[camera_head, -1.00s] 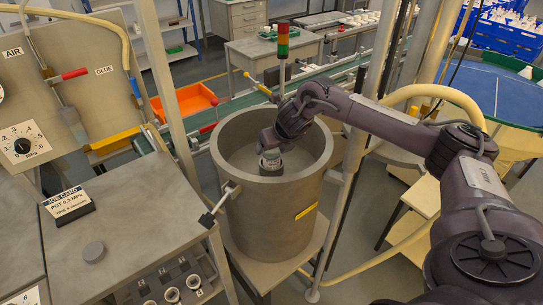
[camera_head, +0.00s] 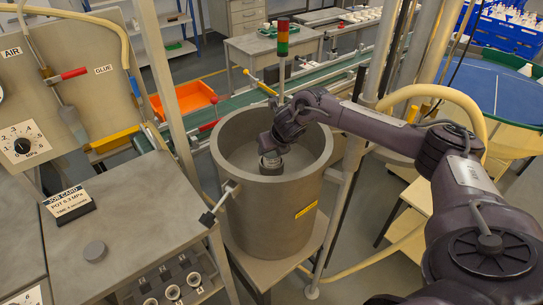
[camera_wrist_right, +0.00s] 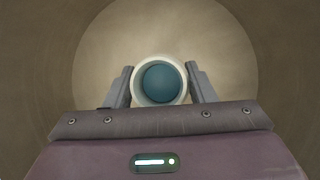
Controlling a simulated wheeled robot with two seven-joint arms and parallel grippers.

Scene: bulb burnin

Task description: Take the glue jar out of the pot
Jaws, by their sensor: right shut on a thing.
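The pot (camera_head: 268,205) is a large grey open cylinder in the middle of the head view. My right gripper (camera_head: 270,158) reaches down through its mouth. In the right wrist view the gripper (camera_wrist_right: 160,85) has its two fingers on either side of the glue jar (camera_wrist_right: 160,98), shut on it. The jar has a pale round rim with blue-green inside. My left gripper is not in view.
A lever handle (camera_head: 213,212) sticks out from the pot's left side. A grey bench with a job card (camera_head: 68,202) stands at the left. A post (camera_head: 345,200) stands close right of the pot. A conveyor (camera_head: 240,105) runs behind.

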